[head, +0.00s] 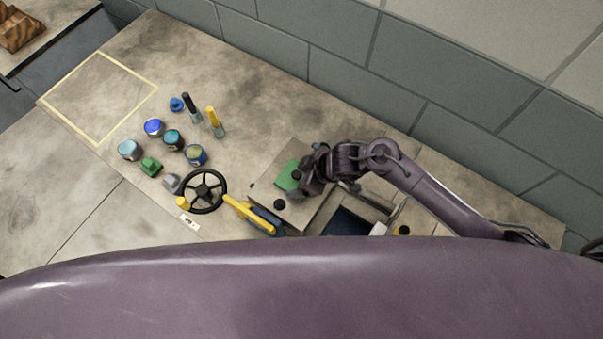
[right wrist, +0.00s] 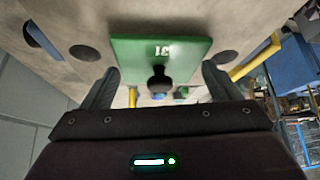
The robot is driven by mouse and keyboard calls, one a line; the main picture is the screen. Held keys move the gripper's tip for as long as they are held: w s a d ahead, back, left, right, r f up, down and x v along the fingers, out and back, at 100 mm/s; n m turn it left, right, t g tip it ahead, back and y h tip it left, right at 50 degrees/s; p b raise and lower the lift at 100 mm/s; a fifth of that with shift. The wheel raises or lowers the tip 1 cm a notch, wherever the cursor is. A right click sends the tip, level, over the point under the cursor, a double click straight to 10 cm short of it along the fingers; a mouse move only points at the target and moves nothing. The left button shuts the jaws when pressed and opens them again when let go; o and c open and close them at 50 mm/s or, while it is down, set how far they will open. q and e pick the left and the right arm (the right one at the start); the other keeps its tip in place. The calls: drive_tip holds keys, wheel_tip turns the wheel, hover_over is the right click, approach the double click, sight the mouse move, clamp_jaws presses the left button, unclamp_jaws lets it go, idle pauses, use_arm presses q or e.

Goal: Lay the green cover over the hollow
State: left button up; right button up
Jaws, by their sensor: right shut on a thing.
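The green cover (head: 287,176) is a flat green plate with a black knob and a white number. It is at the pale block (head: 297,212) in the head view, partly hidden by my right gripper (head: 305,180). In the right wrist view the green cover (right wrist: 185,52) lies ahead of my right gripper (right wrist: 158,80), with its knob between the two fingers. The right gripper is shut on the cover by this knob. Whether the cover touches the block below cannot be told. The hollow is not clearly visible. My left gripper is not in view.
A black handwheel (head: 204,190) and a yellow handle (head: 247,213) stand left of the block. Several jars, including a blue-lidded one (head: 154,127), and small tools are farther left. A dark blue bin (head: 345,224) is at the right. The yellow-taped square (head: 98,98) is empty.

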drive_tip(key=shift+f, duration=0.3)
drive_tip(key=o, duration=0.9)
drive_tip(key=shift+r, duration=0.1)
drive_tip(key=shift+r, duration=0.35)
drive_tip(key=b+v, duration=0.1)
drive_tip(key=v, duration=1.1)
